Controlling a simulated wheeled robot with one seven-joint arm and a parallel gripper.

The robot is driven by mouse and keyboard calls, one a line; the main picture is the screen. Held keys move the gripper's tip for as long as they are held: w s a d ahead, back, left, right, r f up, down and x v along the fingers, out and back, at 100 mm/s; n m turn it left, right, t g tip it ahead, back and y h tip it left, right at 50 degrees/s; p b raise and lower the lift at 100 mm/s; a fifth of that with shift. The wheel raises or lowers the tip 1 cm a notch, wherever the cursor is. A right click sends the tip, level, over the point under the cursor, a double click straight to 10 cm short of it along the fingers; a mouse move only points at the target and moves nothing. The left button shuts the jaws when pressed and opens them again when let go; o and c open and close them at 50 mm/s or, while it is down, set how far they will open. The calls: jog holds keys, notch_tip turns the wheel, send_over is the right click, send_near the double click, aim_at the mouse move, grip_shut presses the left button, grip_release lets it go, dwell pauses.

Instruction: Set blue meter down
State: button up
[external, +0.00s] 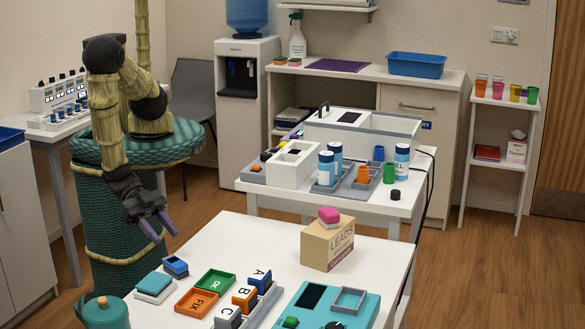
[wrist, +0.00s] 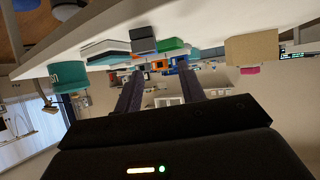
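A small blue meter (external: 175,266) sits on the white front table, behind the orange FIX tray (external: 193,302) and to the left of the green OK tray (external: 215,281). A dark blue-grey block in the wrist view (wrist: 143,40) looks like the same meter. My gripper (external: 158,234) hangs beyond the table's back left edge, above and apart from the meter. Its two purple-grey fingers are spread with nothing seen between them; they also show apart in the wrist view (wrist: 158,76).
Lettered blocks (external: 244,297), a teal device (external: 322,309) and a cardboard box (external: 327,243) stand to the right. The table's back middle is clear.

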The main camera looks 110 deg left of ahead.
jog(key=w+a+r+n+g+y, duration=0.1)
jog(key=w+a+r+g, duration=0.3)
jog(key=a, duration=0.4)
jog(key=w+a+r+n+g+y, duration=0.1)
jog(key=w+a+r+n, duration=0.1)
jog(key=w+a+r, duration=0.35)
jog(key=s+a+r+g+y, duration=0.1)
jog(key=s+a+r+g, duration=0.1)
jog(key=a, duration=0.8)
jog(key=s+a+r+g+y, duration=0.1)
jog(key=s+a+r, duration=0.3)
jog(key=a, duration=0.7)
jog(key=shift+s+n+g, duration=0.2)
jog(key=shift+n+g, duration=0.1)
jog(key=shift+g, duration=0.2)
jog(key=p+v, duration=0.2)
jog(key=shift+w+d+r+p, duration=0.1)
jog(key=shift+w+r+p, duration=0.1)
jog(key=shift+r+p, duration=0.25)
